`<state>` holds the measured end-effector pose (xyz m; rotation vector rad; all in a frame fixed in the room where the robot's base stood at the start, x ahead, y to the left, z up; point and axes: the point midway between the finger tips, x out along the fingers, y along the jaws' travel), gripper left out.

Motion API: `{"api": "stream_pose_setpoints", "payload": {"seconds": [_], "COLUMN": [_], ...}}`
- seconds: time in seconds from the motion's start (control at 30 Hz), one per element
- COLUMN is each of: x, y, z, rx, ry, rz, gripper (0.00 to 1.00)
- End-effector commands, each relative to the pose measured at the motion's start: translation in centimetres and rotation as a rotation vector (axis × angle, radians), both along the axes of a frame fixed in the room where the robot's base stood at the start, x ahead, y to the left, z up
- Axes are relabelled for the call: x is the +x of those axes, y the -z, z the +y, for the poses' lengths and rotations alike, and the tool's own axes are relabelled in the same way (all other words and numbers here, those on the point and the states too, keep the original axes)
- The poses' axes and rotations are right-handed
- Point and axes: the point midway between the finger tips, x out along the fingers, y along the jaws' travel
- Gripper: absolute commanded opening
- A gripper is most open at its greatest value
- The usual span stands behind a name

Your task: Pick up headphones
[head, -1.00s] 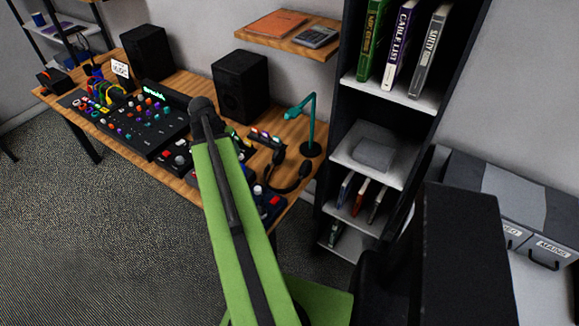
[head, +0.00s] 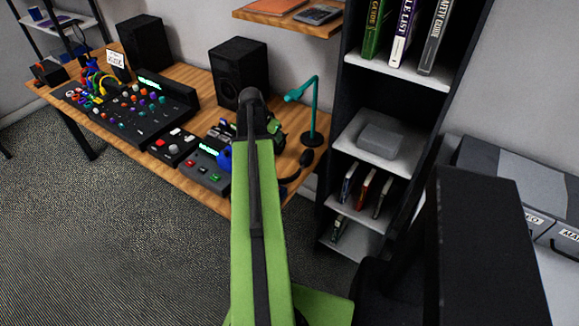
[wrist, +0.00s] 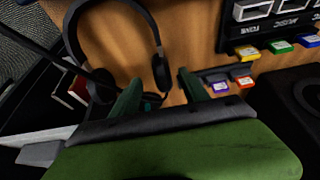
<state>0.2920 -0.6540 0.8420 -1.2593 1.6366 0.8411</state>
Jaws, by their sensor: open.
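The black headphones (wrist: 153,30) lie on the wooden desk, with their headband arched across the upper left of the wrist view. One ear cup shows at the left, and the other is just beyond my gripper's fingertips. In the head view the headphones (head: 305,158) are partly hidden behind my green arm. My gripper (wrist: 160,78) is open, its two green fingers pointing towards the right ear cup. Nothing is seen held between them. Whether a finger touches the cup I cannot tell.
Small coloured cartridges (wrist: 245,52) and a black rack lie right of my fingers. In the head view a teal lamp (head: 314,110) stands close by, with a black speaker (head: 240,70) behind. A dark shelf unit (head: 350,90) rises at the desk's right end.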

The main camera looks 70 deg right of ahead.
Motion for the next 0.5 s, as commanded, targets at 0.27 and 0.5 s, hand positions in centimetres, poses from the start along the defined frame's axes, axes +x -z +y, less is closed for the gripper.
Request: {"api": "stream_pose_setpoints", "payload": {"seconds": [0.27, 0.5], "x": [-0.2, -0.1], "y": [1.8, 5.5], "z": [-0.7, -1.6], "rx": [0.0, 0.0], "ry": [0.0, 0.0], "rz": [0.0, 0.0], "gripper": [0.53, 0.53]}}
